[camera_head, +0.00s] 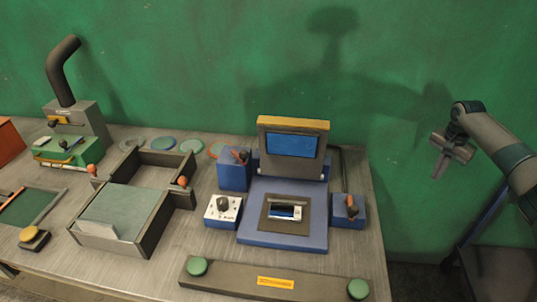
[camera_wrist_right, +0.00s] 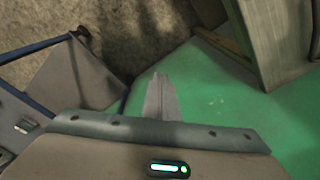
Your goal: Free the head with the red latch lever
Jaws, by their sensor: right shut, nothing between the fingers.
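A blue machine (camera_head: 258,228) stands right of the bench's middle, with a raised head-like panel (camera_head: 290,145) that has a yellow top and a blue screen. A small lever with a red-orange knob (camera_head: 240,155) sits on the blue box at its left. Another lever with a red-orange knob (camera_head: 350,203) stands on the blue box at its right. I cannot tell which is the latch lever. My right gripper (camera_head: 439,168) is shut and empty, in the air right of the bench, apart from the machine. Its closed fingers (camera_wrist_right: 160,98) show in the right wrist view. My left gripper is not in view.
A white box with a dark knob (camera_head: 223,210) stands left of the machine. A bar with two green buttons (camera_head: 275,280) lies along the front edge. Open trays (camera_head: 150,240) and a grey unit with a bent pipe (camera_head: 86,120) stand at left. The green wall rises behind.

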